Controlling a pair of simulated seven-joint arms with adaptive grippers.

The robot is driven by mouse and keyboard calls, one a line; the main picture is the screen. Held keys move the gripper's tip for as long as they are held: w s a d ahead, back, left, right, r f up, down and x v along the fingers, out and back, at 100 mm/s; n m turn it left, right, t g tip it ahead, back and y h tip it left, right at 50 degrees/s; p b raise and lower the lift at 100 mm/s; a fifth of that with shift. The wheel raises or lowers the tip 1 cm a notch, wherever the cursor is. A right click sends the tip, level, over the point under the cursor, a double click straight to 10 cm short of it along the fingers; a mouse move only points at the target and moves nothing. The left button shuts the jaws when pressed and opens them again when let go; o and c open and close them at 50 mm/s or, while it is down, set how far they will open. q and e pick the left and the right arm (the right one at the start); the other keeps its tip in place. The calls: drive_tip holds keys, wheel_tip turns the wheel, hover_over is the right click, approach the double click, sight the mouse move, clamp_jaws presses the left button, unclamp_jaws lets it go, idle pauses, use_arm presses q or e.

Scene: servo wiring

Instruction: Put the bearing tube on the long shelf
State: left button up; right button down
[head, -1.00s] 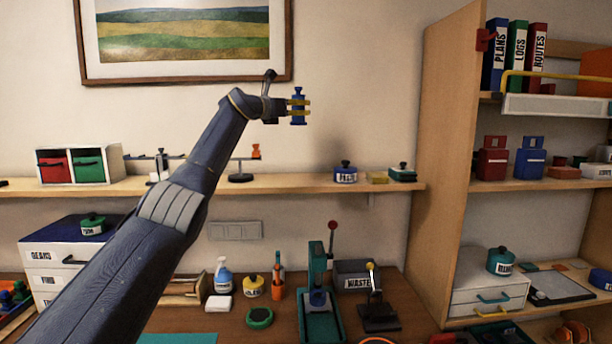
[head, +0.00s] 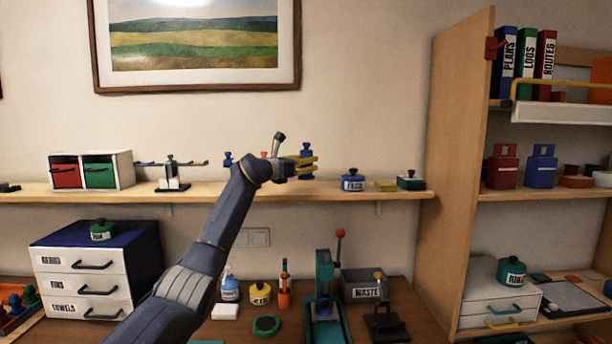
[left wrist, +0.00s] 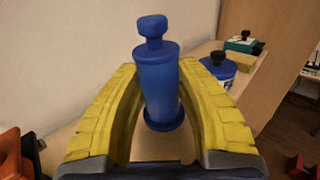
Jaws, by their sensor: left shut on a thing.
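The blue bearing tube (head: 307,151), with a knob-like top and a flared base, is upright between the yellow fingers of my left gripper (head: 304,167). In the left wrist view the tube (left wrist: 158,85) stands between both curved fingers (left wrist: 160,110), which are shut on it. The long shelf (head: 260,193) runs along the wall. The tube's base is at about the height of the shelf top; I cannot tell whether it touches. My right gripper is not in view.
On the shelf to the right are a blue labelled pot (head: 352,183), a yellow block (head: 386,186) and a green-topped box (head: 411,182). To the left stand a black-and-white stand (head: 172,176) and a red-and-green drawer box (head: 92,170). A wooden cabinet side (head: 455,150) rises at right.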

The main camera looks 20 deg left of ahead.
use_arm(q)
drive_tip(key=shift+f, duration=1.85)
drive_tip(key=shift+f, duration=0.1)
drive_tip(key=o, duration=1.2)
drive_tip(key=shift+c, duration=0.2)
drive_tip(key=shift+s+a, duration=0.15)
drive_tip(key=shift+s, duration=0.15)
drive_tip(key=v, duration=1.1)
drive_tip(key=shift+s, duration=0.2)
